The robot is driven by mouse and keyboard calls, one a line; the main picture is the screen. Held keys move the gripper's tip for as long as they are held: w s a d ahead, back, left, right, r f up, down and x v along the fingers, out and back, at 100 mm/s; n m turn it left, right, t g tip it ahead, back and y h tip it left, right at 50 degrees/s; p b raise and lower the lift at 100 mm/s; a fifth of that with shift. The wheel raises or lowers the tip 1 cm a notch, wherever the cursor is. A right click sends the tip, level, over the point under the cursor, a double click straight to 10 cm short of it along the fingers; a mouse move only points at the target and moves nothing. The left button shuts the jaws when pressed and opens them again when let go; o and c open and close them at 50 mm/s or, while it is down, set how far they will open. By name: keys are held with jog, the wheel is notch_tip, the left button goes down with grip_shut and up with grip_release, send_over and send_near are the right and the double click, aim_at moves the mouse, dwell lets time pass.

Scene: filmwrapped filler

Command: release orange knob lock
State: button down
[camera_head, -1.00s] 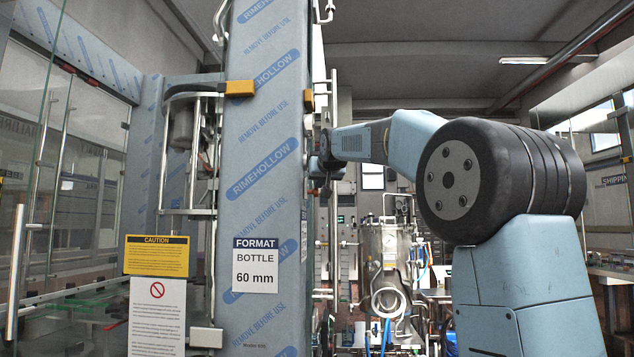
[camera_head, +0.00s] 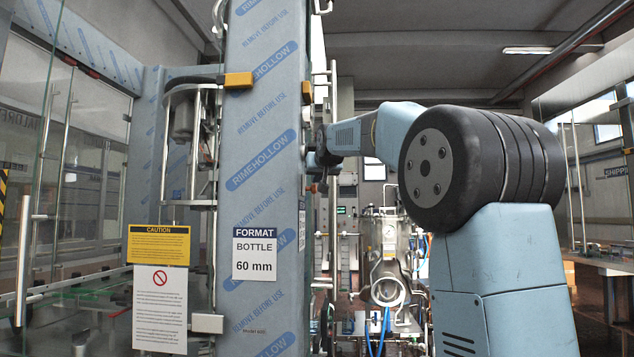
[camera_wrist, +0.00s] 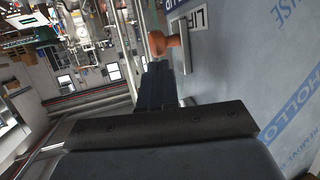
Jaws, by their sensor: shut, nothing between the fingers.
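The orange knob (camera_wrist: 161,43) shows in the wrist view at upper middle, on a short stem standing out from a metal plate on the film-covered column. My gripper (camera_wrist: 162,70) points up the picture towards the knob; its dark fingers are together with nothing between them. The fingertips appear just below the knob in the picture; I cannot tell whether they touch it. In the head view my arm reaches behind the right edge of the column (camera_head: 262,130), which hides the gripper and the knob.
A white label (camera_wrist: 201,19) with partly cut-off lettering is beside the knob. In the head view a glass guard door (camera_head: 95,150) stands left of the column, and a steel tank (camera_head: 384,255) stands behind. Orange-yellow blocks (camera_head: 238,80) stick out from the column.

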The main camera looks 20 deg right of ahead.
jog(key=d+r+v, duration=0.1)
jog(key=v, duration=1.1)
jog(key=shift+w+a+r, duration=0.3)
jog(key=shift+a, duration=0.15)
jog(key=s+a+f+g, duration=0.1)
jog(key=s+f+g, duration=0.2)
jog(key=s+f, duration=0.8)
jog(key=s+a+f+g, duration=0.1)
jog(key=s+f+g, duration=0.2)
jog(key=s+f, duration=0.9)
jog(key=s+a+f+n+g+y, duration=0.1)
jog(key=s+a+f+g, duration=0.1)
jog(key=s+f, duration=1)
notch_tip(320, 180, down, 9)
jog(key=shift+s+f+g, duration=0.2)
jog(key=shift+g, duration=0.3)
jog(key=shift+a, duration=0.2)
